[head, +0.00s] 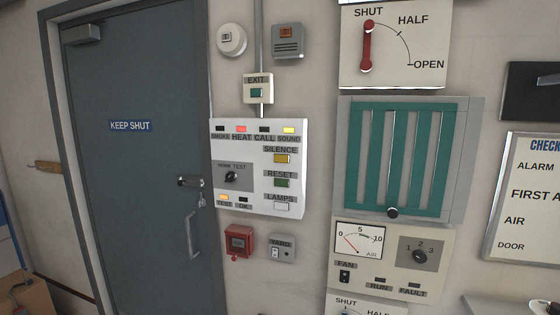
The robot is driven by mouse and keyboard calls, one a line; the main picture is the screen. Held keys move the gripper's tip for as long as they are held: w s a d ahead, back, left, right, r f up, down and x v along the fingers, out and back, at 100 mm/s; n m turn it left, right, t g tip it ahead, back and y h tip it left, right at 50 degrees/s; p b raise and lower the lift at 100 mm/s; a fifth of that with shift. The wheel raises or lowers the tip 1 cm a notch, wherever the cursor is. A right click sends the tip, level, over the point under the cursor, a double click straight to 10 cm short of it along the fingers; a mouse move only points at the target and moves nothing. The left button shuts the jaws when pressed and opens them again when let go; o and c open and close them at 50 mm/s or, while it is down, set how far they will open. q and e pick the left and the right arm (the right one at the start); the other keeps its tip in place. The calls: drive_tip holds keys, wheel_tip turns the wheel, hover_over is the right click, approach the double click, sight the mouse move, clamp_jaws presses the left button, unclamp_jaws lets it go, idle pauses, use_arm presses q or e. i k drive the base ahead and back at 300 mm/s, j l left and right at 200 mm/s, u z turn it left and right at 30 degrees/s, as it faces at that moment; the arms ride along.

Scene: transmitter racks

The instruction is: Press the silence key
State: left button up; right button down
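The silence key (282,159) is a small yellow key under the SILENCE label on the white alarm panel (258,196). The panel is fixed to the wall just right of the door. Below the silence key are a green RESET key (282,183) and a pale LAMPS key (281,206). Along the panel's top, the HEAT lamp (241,129) shows red and the SOUND lamp (289,130) shows yellow. A dark rotary knob (231,177) sits at the panel's left, and the TEST lamp (223,198) below it glows orange. Neither of my grippers is in view.
A grey door (130,190) marked KEEP SHUT stands closed at left. An EXIT button (257,92) is above the panel; a red call box (239,241) and a YARD switch (281,248) are below. A green-slatted vent (409,160) and a fan panel (390,262) are at right.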

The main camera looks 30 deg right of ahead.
sight(278, 158)
drive_tip(key=i+j+z, duration=0.15)
drive_tip(key=z, duration=0.2)
drive_tip(key=i+j+z, duration=0.15)
drive_tip(key=z, duration=0.25)
